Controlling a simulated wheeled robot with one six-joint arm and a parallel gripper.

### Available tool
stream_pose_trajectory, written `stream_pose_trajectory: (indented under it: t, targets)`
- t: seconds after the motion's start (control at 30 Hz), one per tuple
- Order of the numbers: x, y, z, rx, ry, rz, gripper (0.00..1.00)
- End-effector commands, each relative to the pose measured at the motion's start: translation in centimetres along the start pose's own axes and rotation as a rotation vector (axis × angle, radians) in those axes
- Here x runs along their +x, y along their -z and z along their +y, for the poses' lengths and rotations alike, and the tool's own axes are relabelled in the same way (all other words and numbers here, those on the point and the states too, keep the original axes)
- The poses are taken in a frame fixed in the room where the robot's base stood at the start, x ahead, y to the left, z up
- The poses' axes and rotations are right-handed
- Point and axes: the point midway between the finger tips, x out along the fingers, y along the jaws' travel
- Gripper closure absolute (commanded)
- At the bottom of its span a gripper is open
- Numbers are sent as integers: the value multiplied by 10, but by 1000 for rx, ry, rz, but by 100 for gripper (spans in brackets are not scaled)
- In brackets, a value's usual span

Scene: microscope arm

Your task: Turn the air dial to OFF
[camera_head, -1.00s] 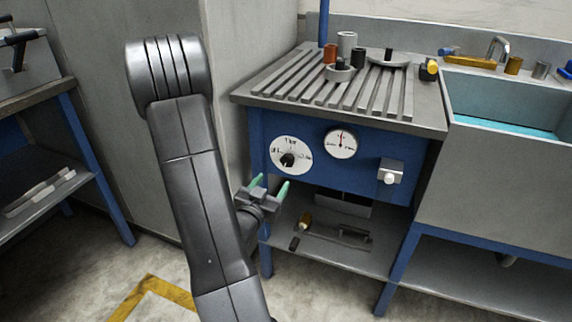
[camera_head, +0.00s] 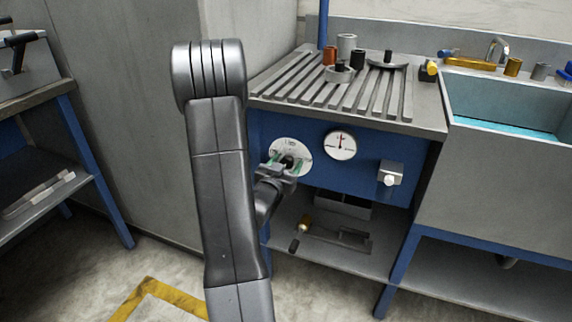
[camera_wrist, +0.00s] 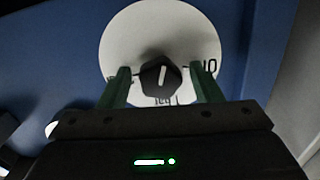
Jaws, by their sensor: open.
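The air dial is a black knob (camera_wrist: 161,76) with a white pointer line, on a round white plate (camera_wrist: 160,30) fixed to the blue panel. In the wrist view the plate's lettering is upside down and partly hidden by the fingers. My gripper (camera_wrist: 162,92) is open, with its green fingers on either side of the knob and gaps between them and it. In the head view my gripper (camera_head: 283,166) is in front of the dial plate (camera_head: 291,146) and covers part of it; the knob (camera_head: 287,160) shows between the fingers.
A pressure gauge (camera_head: 341,145) is right of the dial, and a grey box with a white knob (camera_head: 389,174) is further right. The slatted bench top (camera_head: 420,118) overhangs the panel. Tools lie on the lower shelf (camera_head: 340,262).

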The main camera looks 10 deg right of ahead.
Motion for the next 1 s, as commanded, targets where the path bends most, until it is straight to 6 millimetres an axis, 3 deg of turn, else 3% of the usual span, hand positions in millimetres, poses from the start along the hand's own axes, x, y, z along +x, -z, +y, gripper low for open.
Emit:
stream_pose_trajectory:
  t: [0.03,0.23,0.67,1.0]
  targets:
    - [0,0,0,0,0,0,47]
    - [0,0,0,0,0,0,86]
    - [0,0,0,-82,0,0,86]
    - [0,0,0,-355,0,0,86]
